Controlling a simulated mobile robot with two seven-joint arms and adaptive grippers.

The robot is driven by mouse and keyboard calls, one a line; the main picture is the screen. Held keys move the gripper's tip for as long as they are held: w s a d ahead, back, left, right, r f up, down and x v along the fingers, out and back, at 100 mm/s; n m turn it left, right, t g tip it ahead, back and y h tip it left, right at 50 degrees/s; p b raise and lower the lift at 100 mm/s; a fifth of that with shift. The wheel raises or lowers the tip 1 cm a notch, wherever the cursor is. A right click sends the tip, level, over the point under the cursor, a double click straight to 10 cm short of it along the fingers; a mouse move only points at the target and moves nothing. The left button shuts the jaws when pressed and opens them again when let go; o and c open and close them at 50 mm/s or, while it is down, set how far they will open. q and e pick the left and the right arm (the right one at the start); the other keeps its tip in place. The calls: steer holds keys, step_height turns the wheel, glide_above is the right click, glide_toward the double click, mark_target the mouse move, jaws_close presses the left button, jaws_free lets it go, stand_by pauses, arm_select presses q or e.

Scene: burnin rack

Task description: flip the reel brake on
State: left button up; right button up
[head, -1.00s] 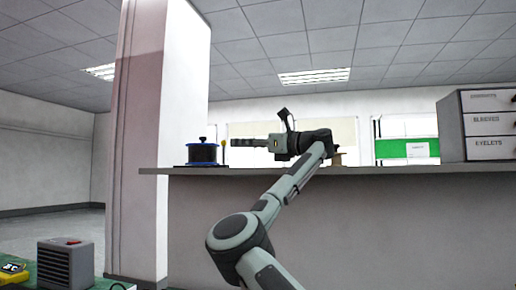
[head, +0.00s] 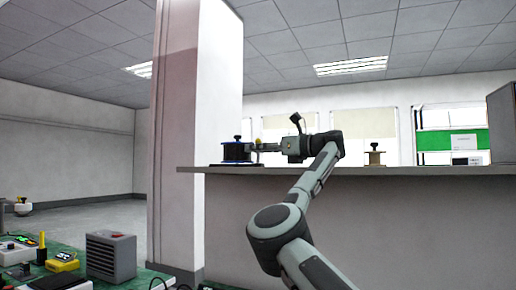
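The reel (head: 236,153), dark blue and black with a black knob on top, stands on a low base at the left end of the grey shelf (head: 350,171). A small yellow-tipped lever (head: 258,142), which looks like the brake, stands just right of the reel. My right gripper (head: 256,147) points left along the shelf, its fingers level with the lever and overlapping it in the picture. I cannot tell whether they touch it, or how far apart the fingers are. The lower part of the lever is hidden. My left gripper is out of view.
A tan spool with a dark knob (head: 375,157) stands on the shelf right of my wrist. A grey cabinet (head: 502,125) is at the right edge. A white column (head: 200,120) rises left of the shelf. A grey heater-like box (head: 111,256) and small devices sit on a green surface, lower left.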

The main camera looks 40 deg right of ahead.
jaws_close()
stand_by(0.5)
steer(key=shift+w+d+m, duration=0.1)
steer(key=shift+d+m, duration=0.15)
steer(key=shift+m, duration=0.45)
jaws_free()
